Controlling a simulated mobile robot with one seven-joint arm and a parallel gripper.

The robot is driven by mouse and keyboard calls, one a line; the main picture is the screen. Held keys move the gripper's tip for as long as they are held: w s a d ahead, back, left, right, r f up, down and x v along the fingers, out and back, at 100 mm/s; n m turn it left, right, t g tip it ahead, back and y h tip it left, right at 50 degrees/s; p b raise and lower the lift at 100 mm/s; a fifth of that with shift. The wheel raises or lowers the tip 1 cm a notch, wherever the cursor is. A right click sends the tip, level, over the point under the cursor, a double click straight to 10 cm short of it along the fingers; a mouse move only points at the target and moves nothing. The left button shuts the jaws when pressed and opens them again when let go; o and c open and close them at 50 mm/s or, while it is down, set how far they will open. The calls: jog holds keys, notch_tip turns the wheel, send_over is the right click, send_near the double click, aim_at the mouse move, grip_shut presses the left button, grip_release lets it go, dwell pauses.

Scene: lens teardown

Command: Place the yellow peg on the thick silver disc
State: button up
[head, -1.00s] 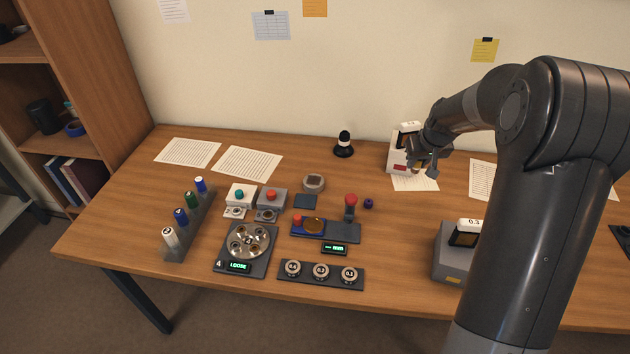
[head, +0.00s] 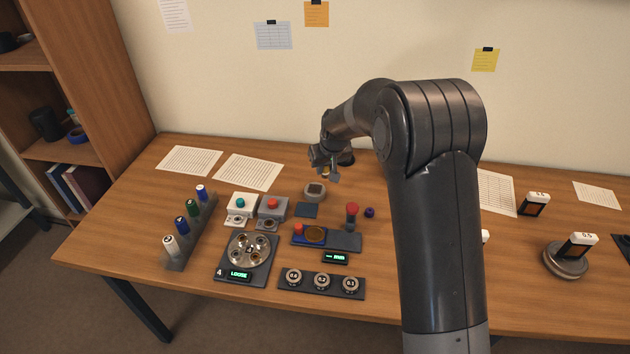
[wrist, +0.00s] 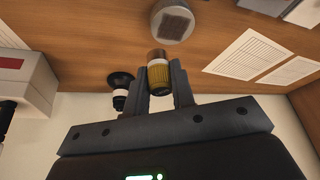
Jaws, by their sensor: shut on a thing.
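My gripper (head: 325,177) is shut on the yellow peg (wrist: 159,73), a short ribbed cylinder with a brown end. The wrist view shows the peg between both fingers; in the head view only a sliver shows. The gripper is above the back of the table, just behind a round grey puck (head: 315,191) with a dark square top. The puck also shows beyond the peg in the wrist view (wrist: 172,22). A silver disc with several round holes (head: 248,250) sits on a dark base reading "4" and "LOOSE", at the front left. The peg is apart from both.
A rack (head: 188,232) of several coloured pegs stands left. Boxes with teal and red buttons (head: 272,208), a blue-grey block (head: 328,237) and a dial strip (head: 322,285) lie mid-table. A black-and-white stand (wrist: 121,92) is near the gripper. A grey round base (head: 566,262) stands right.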

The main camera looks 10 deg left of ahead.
jog(key=a, duration=0.1)
jog(key=a+f, duration=0.2)
jog(key=shift+w, duration=0.3)
jog(key=shift+a+f, duration=0.1)
jog(key=shift+f, duration=1.9)
jog(key=o, duration=0.9)
jog(key=shift+f, duration=0.1)
jog(key=shift+o, duration=0.2)
